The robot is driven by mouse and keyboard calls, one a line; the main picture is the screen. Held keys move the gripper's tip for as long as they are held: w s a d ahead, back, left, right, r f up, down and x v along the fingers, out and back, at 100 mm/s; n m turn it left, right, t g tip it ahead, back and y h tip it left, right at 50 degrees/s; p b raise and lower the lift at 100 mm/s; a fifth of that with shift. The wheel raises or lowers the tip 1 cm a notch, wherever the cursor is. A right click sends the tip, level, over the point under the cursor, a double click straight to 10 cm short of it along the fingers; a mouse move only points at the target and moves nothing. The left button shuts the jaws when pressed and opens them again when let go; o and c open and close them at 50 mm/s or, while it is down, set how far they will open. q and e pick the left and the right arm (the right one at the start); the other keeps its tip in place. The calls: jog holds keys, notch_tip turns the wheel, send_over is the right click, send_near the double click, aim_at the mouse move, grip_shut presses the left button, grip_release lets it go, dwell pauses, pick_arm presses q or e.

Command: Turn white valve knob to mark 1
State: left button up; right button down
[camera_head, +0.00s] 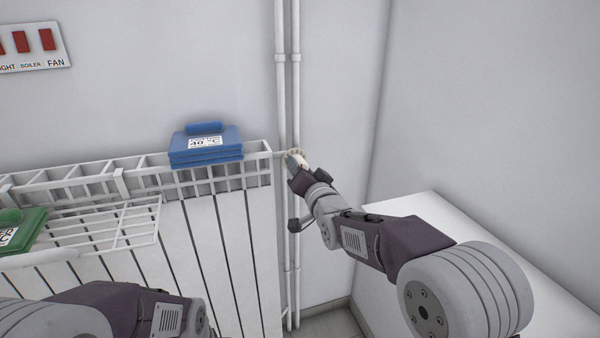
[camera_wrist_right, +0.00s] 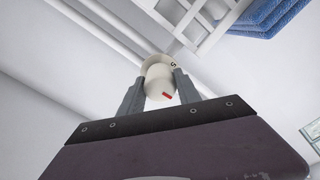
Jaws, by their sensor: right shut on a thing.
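The white valve knob (camera_wrist_right: 157,80) is between the two fingers of my right gripper (camera_wrist_right: 159,84) in the right wrist view. It has a red mark on its near end, and a pale collar behind it carries a small dark figure that looks like a 5. The other figures are hidden. In the head view the knob (camera_head: 296,155) is small and partly covered by my right gripper (camera_head: 298,163), at the radiator's upper right corner beside the pipes. My right gripper is shut on the knob. My left arm shows at the lower left, but its gripper is out of view.
A white radiator (camera_head: 222,240) with a wire rack (camera_head: 110,230) stands along the wall. Folded blue cloth (camera_head: 206,146) with a 40 °C label lies on top, and a green item (camera_head: 25,228) lies at left. White vertical pipes (camera_head: 281,90) and a white surface (camera_head: 425,207) flank my right arm.

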jog(key=m+b, duration=0.1)
jog(key=m, duration=0.3)
jog(key=shift+m, duration=0.3)
jog(key=shift+m+b, duration=0.5)
jog(key=shift+m, duration=1.8)
jog(key=c, duration=0.9)
grip_release()
jog(key=shift+o, duration=0.2)
jog(key=v, duration=0.9)
jog(key=shift+p, duration=0.3)
